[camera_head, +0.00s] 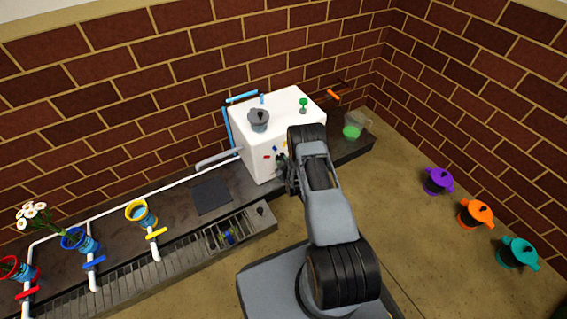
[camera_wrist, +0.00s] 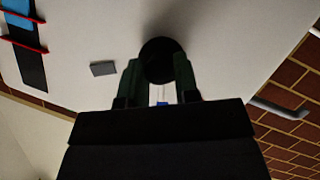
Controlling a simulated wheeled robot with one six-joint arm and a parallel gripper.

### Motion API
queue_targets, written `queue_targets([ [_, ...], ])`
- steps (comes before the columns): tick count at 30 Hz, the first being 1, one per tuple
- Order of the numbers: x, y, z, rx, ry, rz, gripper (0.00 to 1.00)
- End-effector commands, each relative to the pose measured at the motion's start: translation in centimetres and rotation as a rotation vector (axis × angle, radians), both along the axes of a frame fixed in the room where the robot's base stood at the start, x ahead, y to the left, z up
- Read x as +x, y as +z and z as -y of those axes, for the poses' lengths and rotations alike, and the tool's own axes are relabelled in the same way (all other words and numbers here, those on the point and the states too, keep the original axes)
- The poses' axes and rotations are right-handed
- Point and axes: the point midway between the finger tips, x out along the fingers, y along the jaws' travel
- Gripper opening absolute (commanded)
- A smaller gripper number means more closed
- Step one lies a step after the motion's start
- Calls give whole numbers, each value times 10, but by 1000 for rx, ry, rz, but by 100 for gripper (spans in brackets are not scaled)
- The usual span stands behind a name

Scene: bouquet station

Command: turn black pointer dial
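The black pointer dial (camera_wrist: 160,60) sits on the white panel of the machine and shows as a dark round shape in the wrist view. My gripper (camera_wrist: 159,72) is right at it, with its two dark green fingers apart, one on each side of the dial's lower part. I cannot tell whether they press on it. The pointer's direction is too dark to see. In the head view my gripper (camera_head: 283,163) is at the front face of the white machine (camera_head: 257,148), and my arm hides much of that side.
A grey lidded pot (camera_head: 259,120) and a green knob (camera_head: 303,104) are on top of the machine. A clear jug with green liquid (camera_head: 353,128) stands to its right. Flower cups line the left counter. Purple (camera_head: 438,181), orange (camera_head: 476,213) and teal (camera_head: 518,252) pots stand at right.

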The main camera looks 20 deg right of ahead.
Motion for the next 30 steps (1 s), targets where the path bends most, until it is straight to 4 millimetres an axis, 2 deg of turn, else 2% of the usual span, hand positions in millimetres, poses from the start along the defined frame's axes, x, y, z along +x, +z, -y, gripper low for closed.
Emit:
queue_targets([
  [1, 6, 5, -2, -3, 8, 16, 36],
  [7, 6, 5, -2, -3, 9, 15, 55],
  [17, -1, 4, 2, -1, -1, 5, 55],
  [22, -22, 13, -1, 0, 0, 4, 55],
  [30, -74, 30, -9, -1, 3, 4, 55],
])
